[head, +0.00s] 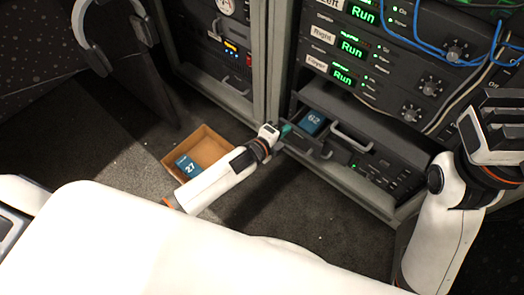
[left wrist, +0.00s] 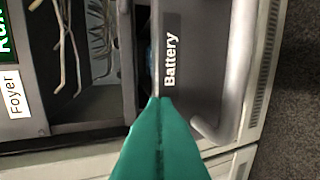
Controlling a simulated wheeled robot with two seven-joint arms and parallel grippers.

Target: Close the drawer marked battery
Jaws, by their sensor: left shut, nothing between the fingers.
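The drawer marked Battery (left wrist: 185,60) shows in the left wrist view with its label and a grey bar handle (left wrist: 238,70). In the head view an open drawer (head: 322,151) in the right rack holds a blue block numbered 62 (head: 312,121). My left gripper (head: 286,130) is at the left end of this drawer's front. Its green fingertips (left wrist: 160,104) are shut and empty, at the drawer front's edge beside the label; whether they touch it I cannot tell. My right gripper (head: 500,125) is at the right, away from the drawer; its fingers are unclear.
A cardboard box (head: 207,147) with a blue block numbered 27 (head: 187,166) stands on the dark carpet. Rack units (head: 365,50) with green Run displays and blue cables (head: 425,45) are above the drawer. Another rack (head: 212,60) stands at left.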

